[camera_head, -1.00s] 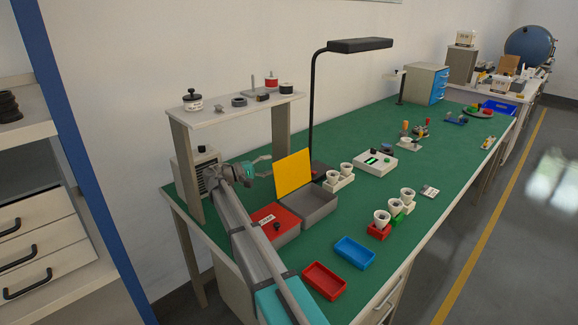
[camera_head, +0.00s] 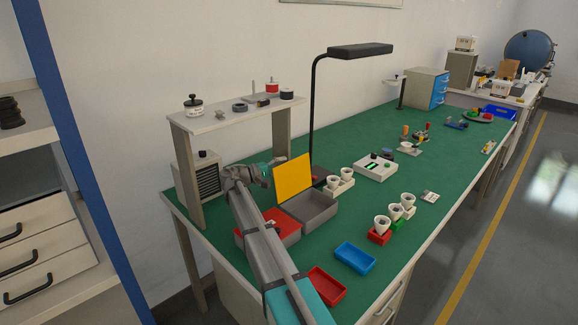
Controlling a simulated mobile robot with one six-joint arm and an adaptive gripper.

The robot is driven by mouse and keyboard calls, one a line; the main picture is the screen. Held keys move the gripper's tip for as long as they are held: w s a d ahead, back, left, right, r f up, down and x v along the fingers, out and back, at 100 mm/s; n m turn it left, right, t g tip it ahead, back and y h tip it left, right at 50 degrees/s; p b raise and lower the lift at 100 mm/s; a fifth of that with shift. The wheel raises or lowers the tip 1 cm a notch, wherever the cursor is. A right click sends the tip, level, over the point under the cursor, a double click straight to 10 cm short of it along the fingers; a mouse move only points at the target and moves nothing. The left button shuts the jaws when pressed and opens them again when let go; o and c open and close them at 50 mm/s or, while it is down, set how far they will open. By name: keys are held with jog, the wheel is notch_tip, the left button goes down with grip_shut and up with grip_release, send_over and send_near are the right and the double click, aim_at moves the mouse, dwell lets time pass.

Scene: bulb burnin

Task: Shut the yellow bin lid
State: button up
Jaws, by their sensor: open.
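The yellow lid (camera_head: 293,179) stands up, leaning slightly back, at the back edge of an open grey bin (camera_head: 315,210) on the green bench. The bin's top is uncovered. My gripper (camera_head: 276,166) is at the upper left of the lid, close to its back or left edge. Its fingers are open and hold nothing that I can see. Whether a finger touches the lid, I cannot tell. My arm crosses in front of the neighbouring red-lidded bin (camera_head: 284,220) and hides part of it.
A shelf (camera_head: 236,115) stands behind my gripper, and a black lamp post (camera_head: 313,120) rises behind the lid. Pale cups in a holder (camera_head: 341,188) stand right of the bin. Blue (camera_head: 355,257) and red (camera_head: 327,285) trays lie nearer the front edge.

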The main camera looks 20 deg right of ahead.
jog(key=shift+d, duration=1.05)
grip_shut()
